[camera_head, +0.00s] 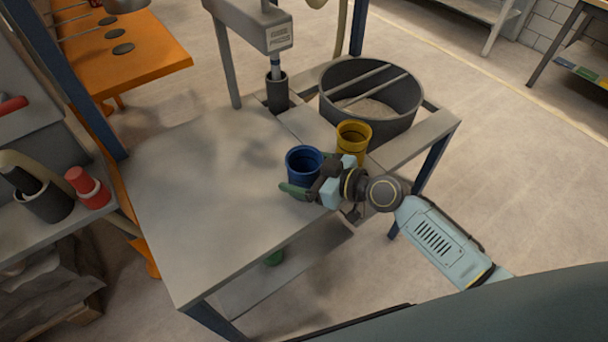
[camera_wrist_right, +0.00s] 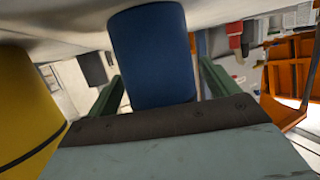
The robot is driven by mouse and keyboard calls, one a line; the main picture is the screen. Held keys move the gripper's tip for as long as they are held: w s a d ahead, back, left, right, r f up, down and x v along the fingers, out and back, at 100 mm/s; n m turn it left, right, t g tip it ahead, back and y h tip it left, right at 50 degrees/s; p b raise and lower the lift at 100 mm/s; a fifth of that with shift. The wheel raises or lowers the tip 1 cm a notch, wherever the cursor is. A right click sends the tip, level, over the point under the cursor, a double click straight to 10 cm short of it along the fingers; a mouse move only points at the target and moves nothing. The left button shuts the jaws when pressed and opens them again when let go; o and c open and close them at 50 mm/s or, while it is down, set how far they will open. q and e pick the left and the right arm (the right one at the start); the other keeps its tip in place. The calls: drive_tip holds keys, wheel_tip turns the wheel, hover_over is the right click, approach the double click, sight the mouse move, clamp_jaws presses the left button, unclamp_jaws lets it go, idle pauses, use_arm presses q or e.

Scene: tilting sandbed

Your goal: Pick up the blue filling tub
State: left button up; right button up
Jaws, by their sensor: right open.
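The blue filling tub (camera_head: 303,163) stands upright on the grey table, with its open top showing in the head view. It also fills the middle of the right wrist view (camera_wrist_right: 153,58), which is turned upside down. My right gripper (camera_head: 309,176) is at the tub, low and near the table top. Its green fingers are open, one on each side of the tub in the wrist view. I cannot tell whether either finger touches it. The arm hides part of the tub's lower side. My left gripper is not in view.
A yellow tub (camera_head: 353,138) stands close beside my right gripper, also large in the wrist view (camera_wrist_right: 25,105). Behind it is a round dark sand basin (camera_head: 408,115) with bars across. A dark cup (camera_head: 277,92) sits under a grey dispenser (camera_head: 262,25). The table's left part (camera_head: 200,200) is clear.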

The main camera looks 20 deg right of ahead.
drive_tip(key=c, duration=1.1)
